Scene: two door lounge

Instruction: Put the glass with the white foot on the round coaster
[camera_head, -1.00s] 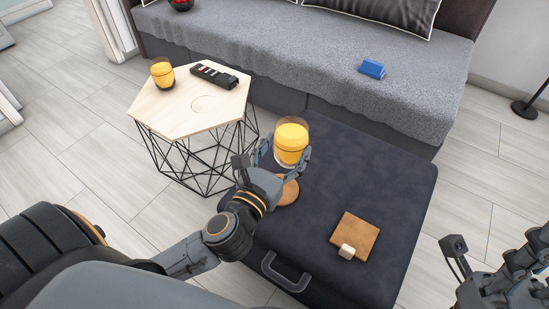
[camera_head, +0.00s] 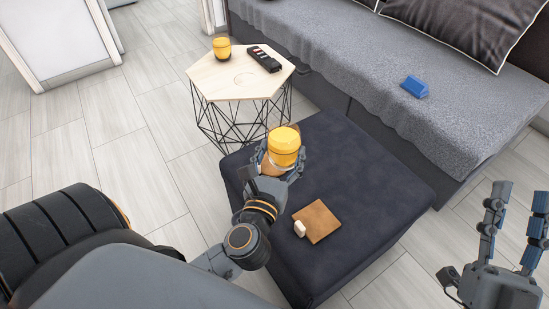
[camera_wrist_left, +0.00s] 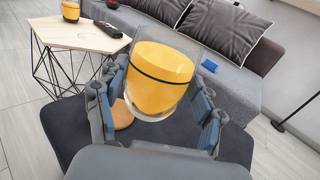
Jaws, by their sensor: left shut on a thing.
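My left gripper (camera_head: 282,157) is shut on a clear glass of orange drink (camera_head: 284,146), held upright above the dark ottoman. In the left wrist view the glass (camera_wrist_left: 161,78) has a dark band and stands between the fingers; the colour of its foot is not clear. The round tan coaster (camera_wrist_left: 122,115) lies on the ottoman, below and behind the glass, partly hidden by the gripper. A second glass of orange drink (camera_head: 222,48) stands on the hexagonal table. My right gripper (camera_head: 519,197) is open and empty at the right edge.
The hexagonal table (camera_head: 220,80) carries a black remote tray (camera_head: 264,58). A blue object (camera_head: 414,87) lies on the grey sofa (camera_head: 400,50).

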